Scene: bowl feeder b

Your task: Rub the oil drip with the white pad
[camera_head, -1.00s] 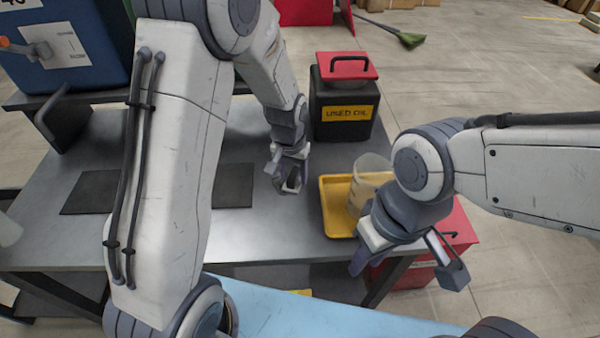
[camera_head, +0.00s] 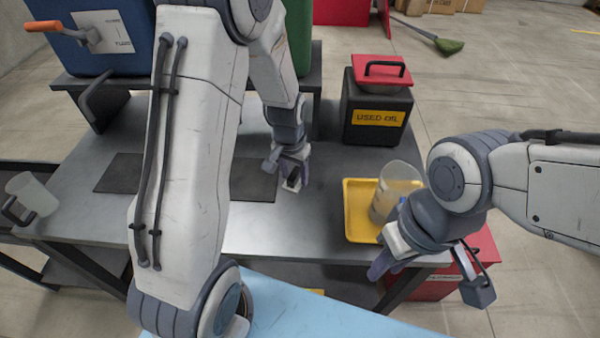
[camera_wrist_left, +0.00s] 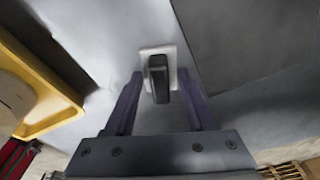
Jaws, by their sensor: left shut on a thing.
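My left gripper (camera_head: 290,175) is low over the grey table, between the dark mat and the yellow tray. In the left wrist view its two fingers (camera_wrist_left: 160,95) are shut on the black handle (camera_wrist_left: 158,80) of the white pad (camera_wrist_left: 170,52). The pad's white edge shows beyond the handle, close to the table; I cannot tell whether it touches. I cannot make out the oil drip; the pad, gripper or arm may hide it. My right gripper (camera_head: 430,278) is open and empty, in front of the yellow tray's right side.
The yellow tray (camera_head: 358,228) holds a clear jug (camera_head: 400,180). Behind stands the black used-oil can (camera_head: 375,130) with a red lid. Dark mats (camera_head: 255,182) lie flat on the table (camera_head: 265,218). Another jug (camera_head: 32,195) stands far left. A red box (camera_head: 425,287) is below right.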

